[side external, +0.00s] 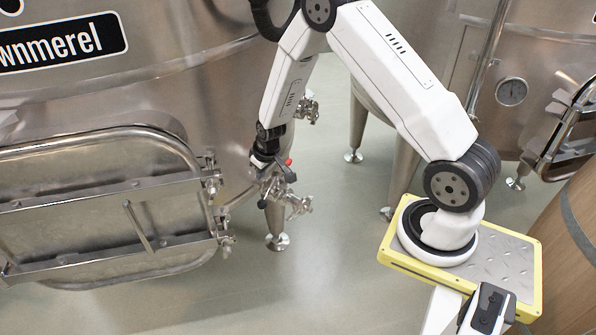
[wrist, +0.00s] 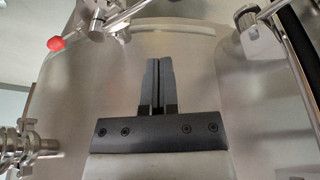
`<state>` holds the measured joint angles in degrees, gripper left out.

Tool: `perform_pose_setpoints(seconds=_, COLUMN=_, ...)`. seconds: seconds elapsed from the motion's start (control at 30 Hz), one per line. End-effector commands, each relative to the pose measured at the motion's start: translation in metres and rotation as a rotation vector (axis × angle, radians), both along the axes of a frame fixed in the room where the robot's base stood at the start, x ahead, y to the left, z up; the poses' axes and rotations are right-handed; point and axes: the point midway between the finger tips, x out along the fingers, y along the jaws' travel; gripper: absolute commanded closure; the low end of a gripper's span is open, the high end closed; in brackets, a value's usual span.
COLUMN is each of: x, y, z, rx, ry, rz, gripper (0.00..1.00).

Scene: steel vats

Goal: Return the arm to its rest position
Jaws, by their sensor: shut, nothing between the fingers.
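My gripper (wrist: 157,64) shows in the middle of the wrist view, with its two dark fingers side by side and shut, nothing between them. Behind it is the smooth steel wall of a vat (wrist: 90,90). In the side external view my arm is bent over at the elbow, and its lower end hangs beside a vat valve with a red knob (side external: 289,162). The fingers are hard to make out there against the metal fittings. The red knob also shows at the upper left of the wrist view (wrist: 57,43). I cannot tell whether the gripper touches the fittings.
A large steel vat (side external: 190,90) with a hatch (side external: 165,215) fills the left. Another vat with a gauge (side external: 511,91) stands at the right, above a wooden barrel (side external: 575,240). A yellow-edged platform (side external: 510,262) carries my base. The floor (side external: 335,240) between is open.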

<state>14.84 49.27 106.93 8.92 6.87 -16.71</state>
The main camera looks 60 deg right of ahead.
Motion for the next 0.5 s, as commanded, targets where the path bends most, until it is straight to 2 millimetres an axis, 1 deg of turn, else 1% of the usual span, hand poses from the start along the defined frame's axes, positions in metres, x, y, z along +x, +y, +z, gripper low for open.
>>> perform_pose_setpoints(seconds=0.13, x=-0.008, y=0.015, z=0.024, rx=0.005, ry=0.002, rz=0.014, gripper=1.0)
perform_pose_setpoints(seconds=0.27, x=-0.02, y=0.031, z=0.048, rx=0.011, ry=0.006, rz=0.03, gripper=1.0)
perform_pose_setpoints(seconds=0.5, x=-0.054, y=0.061, z=0.092, rx=0.021, ry=0.02, rz=0.057, gripper=1.0)
